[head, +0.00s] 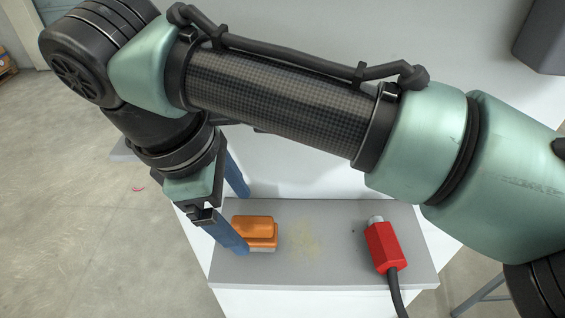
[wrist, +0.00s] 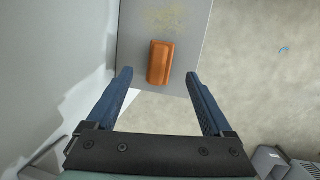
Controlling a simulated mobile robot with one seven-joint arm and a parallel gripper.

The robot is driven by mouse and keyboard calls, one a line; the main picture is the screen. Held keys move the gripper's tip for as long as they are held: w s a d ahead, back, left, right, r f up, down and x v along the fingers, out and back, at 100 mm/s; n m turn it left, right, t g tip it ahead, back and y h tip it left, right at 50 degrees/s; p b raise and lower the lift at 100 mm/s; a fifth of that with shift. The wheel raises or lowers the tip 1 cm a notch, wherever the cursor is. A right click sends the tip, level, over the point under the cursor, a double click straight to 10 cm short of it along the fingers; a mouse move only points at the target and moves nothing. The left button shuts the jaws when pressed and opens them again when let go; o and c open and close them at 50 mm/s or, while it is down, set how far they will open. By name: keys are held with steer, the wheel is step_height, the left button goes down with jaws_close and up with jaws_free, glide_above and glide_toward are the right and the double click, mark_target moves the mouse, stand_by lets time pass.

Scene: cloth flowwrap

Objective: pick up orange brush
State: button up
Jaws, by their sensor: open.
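The orange brush (head: 254,230) lies on the grey board (head: 325,212), near its left end. It has an orange back with a pale strip along its lower side. In the wrist view the orange brush (wrist: 160,62) lies beyond and between the fingertips, not touching either. My gripper (head: 241,222) is open and empty at the left end of the board, with its blue fingers spread. The wrist view also shows my gripper (wrist: 158,73) with a wide gap between the fingers. One finger partly covers the brush's left edge in the head view.
A red plug-like connector (head: 383,246) with a dark cable lies on the right part of the board. Pale yellowish crumbs (head: 304,238) are scattered between it and the brush. The board lies on a white surface (head: 300,300) beside a pale wall-like panel.

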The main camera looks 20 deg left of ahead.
mark_target(249, 224)
steer(key=shift+d+f+p, duration=0.25)
steer(key=shift+f+p, duration=0.25)
steer(key=shift+p, duration=0.05)
steer(key=shift+p+x, duration=0.75)
steer(key=shift+x, duration=1.4)
steer(key=shift+w, duration=0.1)
jaws_close()
